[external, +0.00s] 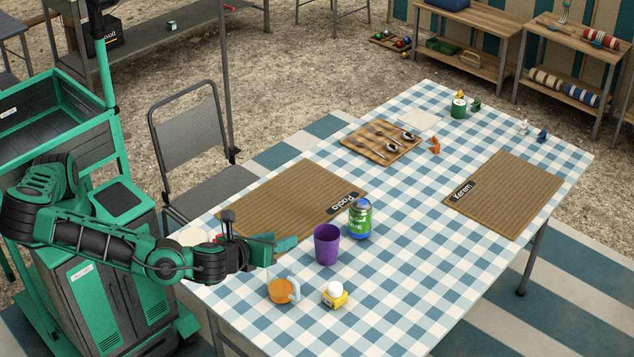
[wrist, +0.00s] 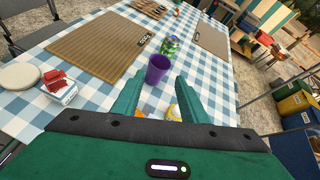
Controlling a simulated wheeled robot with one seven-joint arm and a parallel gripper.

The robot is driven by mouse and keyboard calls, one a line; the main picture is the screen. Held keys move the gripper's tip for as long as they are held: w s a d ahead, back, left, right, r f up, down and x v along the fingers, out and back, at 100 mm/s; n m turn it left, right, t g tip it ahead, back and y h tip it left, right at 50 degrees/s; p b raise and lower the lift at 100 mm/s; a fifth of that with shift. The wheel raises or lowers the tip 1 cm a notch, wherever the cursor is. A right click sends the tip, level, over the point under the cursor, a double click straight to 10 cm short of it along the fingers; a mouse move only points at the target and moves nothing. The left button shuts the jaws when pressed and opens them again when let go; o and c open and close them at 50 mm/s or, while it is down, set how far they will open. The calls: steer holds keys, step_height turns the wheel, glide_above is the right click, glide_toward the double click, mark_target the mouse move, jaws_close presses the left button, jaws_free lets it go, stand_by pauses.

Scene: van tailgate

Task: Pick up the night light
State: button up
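A small yellow block-like thing with a white rounded top, which looks like the night light (external: 334,295), stands on the checked tablecloth near the table's front edge in the external view. My gripper (external: 283,243) is above the table's left end, left of and behind it, apart from it. In the wrist view my gripper (wrist: 158,80) is open, its two green fingers spread with nothing held. A yellow-orange patch shows low between the fingers, mostly hidden; I cannot tell whether it is the night light or the orange mug.
An orange mug (external: 281,291) stands just left of the night light. A purple cup (external: 327,245) and a green-blue can (external: 360,219) stand behind it. A brown placemat (external: 290,200) lies beyond my gripper. The cloth right of the night light is clear.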

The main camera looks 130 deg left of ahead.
steer(key=w+d+r+m+t+y, duration=0.1)
steer(key=w+d+r+m+y, duration=0.15)
steer(key=w+r, duration=0.2)
steer(key=w+d+r+m+t+y, duration=0.1)
steer(key=w+r+m+t+y, duration=0.15)
steer(key=w, duration=0.25)
glide_toward(330, 292)
steer(key=shift+w+d+g+y, duration=0.2)
steer(key=shift+d+g+y, duration=0.15)
steer(key=shift+d, duration=0.5)
steer(key=shift+a+f, duration=0.15)
steer(key=shift+f, duration=0.05)
steer(key=shift+a, duration=0.3)
steer(key=a, duration=1)
steer(key=shift+w, duration=0.15)
steer(key=c, duration=0.9)
